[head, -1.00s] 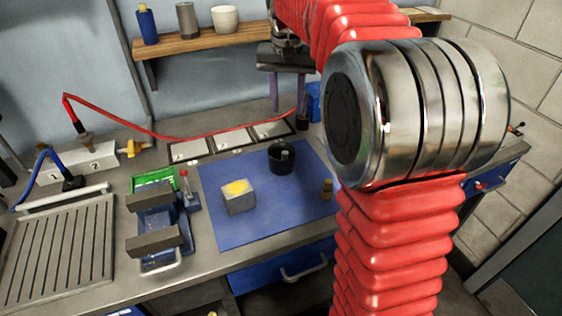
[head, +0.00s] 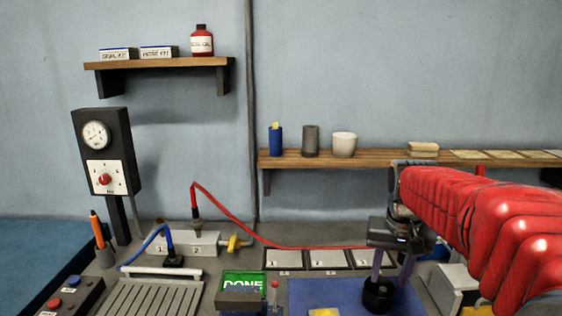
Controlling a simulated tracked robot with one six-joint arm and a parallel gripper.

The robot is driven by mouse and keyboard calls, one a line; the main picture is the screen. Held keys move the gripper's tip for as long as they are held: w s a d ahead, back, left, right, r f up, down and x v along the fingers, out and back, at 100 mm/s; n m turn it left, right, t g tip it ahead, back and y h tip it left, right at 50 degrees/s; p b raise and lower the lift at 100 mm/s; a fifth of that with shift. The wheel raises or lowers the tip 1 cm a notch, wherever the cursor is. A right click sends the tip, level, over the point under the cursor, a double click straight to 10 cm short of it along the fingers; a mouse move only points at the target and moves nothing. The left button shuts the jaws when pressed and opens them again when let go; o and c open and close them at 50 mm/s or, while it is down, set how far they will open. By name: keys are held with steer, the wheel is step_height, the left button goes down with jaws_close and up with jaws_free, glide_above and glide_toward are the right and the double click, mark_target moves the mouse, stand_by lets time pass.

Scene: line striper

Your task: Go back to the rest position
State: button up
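My gripper (head: 391,269) hangs at the right over the workbench, at the end of my red-sleeved arm. Its two purple fingers point down and stand apart, with nothing seen between them. A black cup (head: 378,294) on the blue mat (head: 340,294) shows just below and behind the fingers; I cannot tell the exact gap. A block with a yellow top (head: 324,312) is cut off by the bottom edge.
A green "DONE" tray (head: 243,282) and a vise (head: 240,300) stand left of the mat. A red hose (head: 240,229) arches from the numbered block (head: 180,244). A wooden shelf (head: 290,158) runs behind my arm. The wall space above it is clear.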

steer(key=s+a+n+t, duration=0.1)
steer(key=s+a, duration=0.2)
steer(key=s, duration=0.4)
steer(key=s+a+f+n+t, duration=0.1)
steer(key=s+a, duration=0.2)
steer(key=s, duration=0.3)
steer(key=s+a+n+t, duration=0.1)
steer(key=s+a, duration=0.1)
steer(key=s, duration=0.5)
steer(key=shift+s+a+f+t+y, duration=0.2)
steer(key=shift+s+a+t+y, duration=0.1)
steer(key=shift+s+a, duration=0.1)
